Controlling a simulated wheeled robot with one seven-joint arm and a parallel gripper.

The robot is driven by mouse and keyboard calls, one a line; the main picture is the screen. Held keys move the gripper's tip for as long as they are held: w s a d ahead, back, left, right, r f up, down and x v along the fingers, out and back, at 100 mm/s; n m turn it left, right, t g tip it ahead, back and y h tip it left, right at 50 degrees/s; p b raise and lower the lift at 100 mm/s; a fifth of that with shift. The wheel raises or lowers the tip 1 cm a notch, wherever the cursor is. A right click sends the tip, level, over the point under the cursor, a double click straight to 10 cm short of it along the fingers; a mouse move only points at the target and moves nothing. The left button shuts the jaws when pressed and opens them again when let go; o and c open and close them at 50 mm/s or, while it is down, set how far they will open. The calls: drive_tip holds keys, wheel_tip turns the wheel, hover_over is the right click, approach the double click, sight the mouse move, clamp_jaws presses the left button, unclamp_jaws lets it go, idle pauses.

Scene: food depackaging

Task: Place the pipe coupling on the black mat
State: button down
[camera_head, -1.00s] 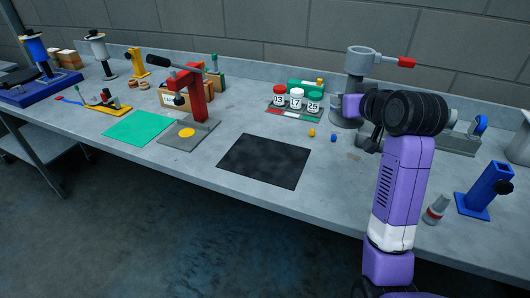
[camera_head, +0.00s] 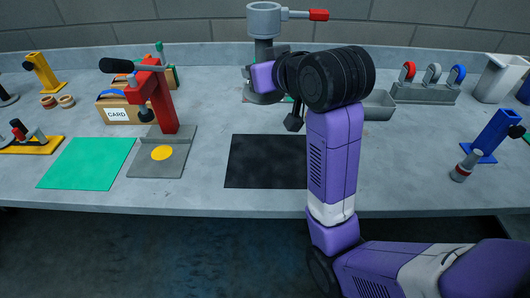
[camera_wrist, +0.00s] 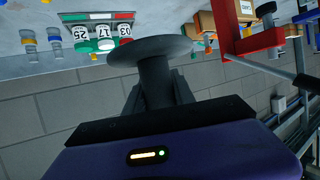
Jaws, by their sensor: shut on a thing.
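The black mat (camera_head: 262,165) lies flat near the bench's front edge and looks empty where visible; my arm hides its right part. My gripper (camera_head: 294,118) shows only partly behind my wrist, near the mat's far right side. In the wrist view, my gripper (camera_wrist: 158,98) is shut on the neck of a dark grey flanged piece (camera_wrist: 152,47), apparently the pipe coupling. Its wide disc points away from my palm. No contact between it and the bench shows. The head view does not clearly show the held piece.
A red press (camera_head: 165,95) and green mat (camera_head: 88,163) stand left of the black mat. A grey stand with a red-tipped handle (camera_head: 265,22) rises behind my gripper. Numbered jars (camera_wrist: 103,38) show in the wrist view. A blue holder (camera_head: 490,135) stands at the right.

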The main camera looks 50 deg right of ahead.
drive_tip(key=shift+f, duration=0.35)
wheel_tip(320, 180, down, 20)
drive_tip(key=shift+r+b, duration=0.25)
drive_tip(key=shift+b, duration=0.85)
drive_tip(key=shift+f, duration=0.1)
drive_tip(key=c, duration=1.1)
unclamp_jaws()
drive_tip(key=shift+s+f, duration=0.1)
drive_tip(key=shift+o, duration=0.2)
